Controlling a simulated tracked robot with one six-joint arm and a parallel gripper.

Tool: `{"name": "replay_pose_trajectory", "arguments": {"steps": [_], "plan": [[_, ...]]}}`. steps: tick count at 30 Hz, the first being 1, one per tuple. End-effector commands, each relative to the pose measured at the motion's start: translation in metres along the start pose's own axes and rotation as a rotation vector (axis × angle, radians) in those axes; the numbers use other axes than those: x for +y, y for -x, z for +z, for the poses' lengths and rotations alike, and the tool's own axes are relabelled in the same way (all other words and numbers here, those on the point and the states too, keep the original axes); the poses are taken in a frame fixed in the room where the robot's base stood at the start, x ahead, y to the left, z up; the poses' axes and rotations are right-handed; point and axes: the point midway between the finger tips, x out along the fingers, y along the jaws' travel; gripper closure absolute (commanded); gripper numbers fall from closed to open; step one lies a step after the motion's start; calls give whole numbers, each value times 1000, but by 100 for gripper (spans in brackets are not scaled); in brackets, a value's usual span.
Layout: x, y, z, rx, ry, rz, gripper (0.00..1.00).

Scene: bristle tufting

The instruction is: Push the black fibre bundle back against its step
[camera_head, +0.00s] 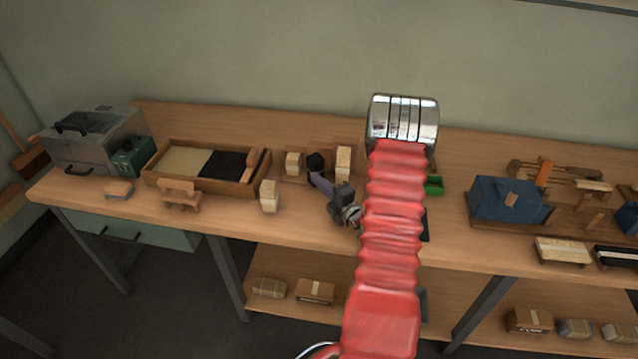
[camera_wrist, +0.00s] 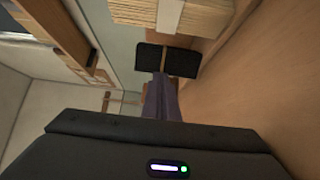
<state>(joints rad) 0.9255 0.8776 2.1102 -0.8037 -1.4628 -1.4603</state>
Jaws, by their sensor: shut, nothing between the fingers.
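The black fibre bundle (camera_head: 316,161) stands on the bench between two pale bundles, close to a low wooden board behind them. In the wrist view it is a dark block (camera_wrist: 152,57) with a tan band around it. My gripper (camera_head: 314,177) has its purple fingers shut and empty, pointing at the bundle's near side. In the wrist view the fingers (camera_wrist: 160,80) end at or very near the bundle; I cannot tell whether they touch. The step's edge and any gap to the bundle are not clear.
Pale bundles stand left (camera_head: 292,163) and right (camera_head: 343,162) of the black one, and another (camera_head: 269,197) stands nearer the bench front. A wooden tray (camera_head: 215,188) with tan and black fibre lies to the left. A green box (camera_head: 434,186) is to the right.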

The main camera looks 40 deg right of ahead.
Motion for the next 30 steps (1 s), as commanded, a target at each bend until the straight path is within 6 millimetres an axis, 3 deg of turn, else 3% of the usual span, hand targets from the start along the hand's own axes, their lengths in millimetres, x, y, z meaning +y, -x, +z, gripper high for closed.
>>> {"name": "replay_pose_trajectory", "arguments": {"steps": [12, 23, 30], "plan": [[0, -29, 29, -1, 1, 0, 100], [2, -29, 30, -4, 2, 3, 100], [1, -20, 16, -1, 0, 1, 100]]}}
